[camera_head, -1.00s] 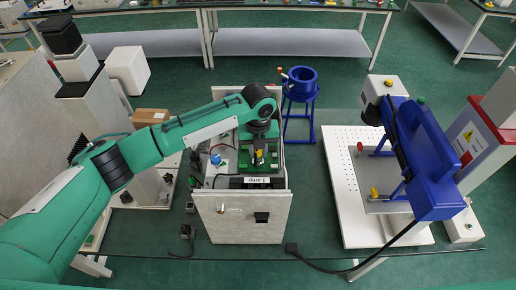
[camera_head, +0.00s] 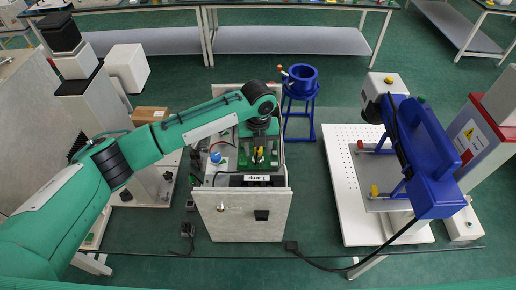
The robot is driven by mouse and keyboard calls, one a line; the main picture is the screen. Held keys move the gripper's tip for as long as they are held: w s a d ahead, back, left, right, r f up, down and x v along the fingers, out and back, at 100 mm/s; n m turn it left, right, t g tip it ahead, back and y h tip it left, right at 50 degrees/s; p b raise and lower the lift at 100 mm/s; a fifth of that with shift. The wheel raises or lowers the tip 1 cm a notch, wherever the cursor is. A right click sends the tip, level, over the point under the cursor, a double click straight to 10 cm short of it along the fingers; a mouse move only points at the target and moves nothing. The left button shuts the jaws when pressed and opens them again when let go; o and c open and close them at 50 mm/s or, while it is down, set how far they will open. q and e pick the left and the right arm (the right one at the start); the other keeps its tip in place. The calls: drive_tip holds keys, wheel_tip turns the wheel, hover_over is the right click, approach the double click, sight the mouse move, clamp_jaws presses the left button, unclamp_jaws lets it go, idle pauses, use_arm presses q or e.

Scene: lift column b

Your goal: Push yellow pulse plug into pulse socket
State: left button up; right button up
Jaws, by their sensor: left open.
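The yellow pulse plug (camera_head: 259,153) shows as a small yellow piece over a green circuit board inside an open grey cabinet, in the middle of the head view. My left gripper (camera_head: 259,158) hangs from the green arm and points down, right at the plug. Its jaws are open; the fingers are small and partly hidden by the wrist. I cannot make out the pulse socket, or whether the plug is seated in it. My right gripper is not in view.
The grey cabinet (camera_head: 240,215) has walls close around my left gripper. A blue knob (camera_head: 215,158) and wires lie left of the board. A blue round vessel on a stand (camera_head: 302,80) is behind right. A white perforated plate (camera_head: 340,190) with a blue machine (camera_head: 425,160) stands at right.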

use_arm(q)
wheel_tip(320, 180, up, 13)
drive_tip(key=b, duration=0.4)
drive_tip(key=shift+r+b, duration=0.15)
drive_tip(key=shift+b, duration=0.25)
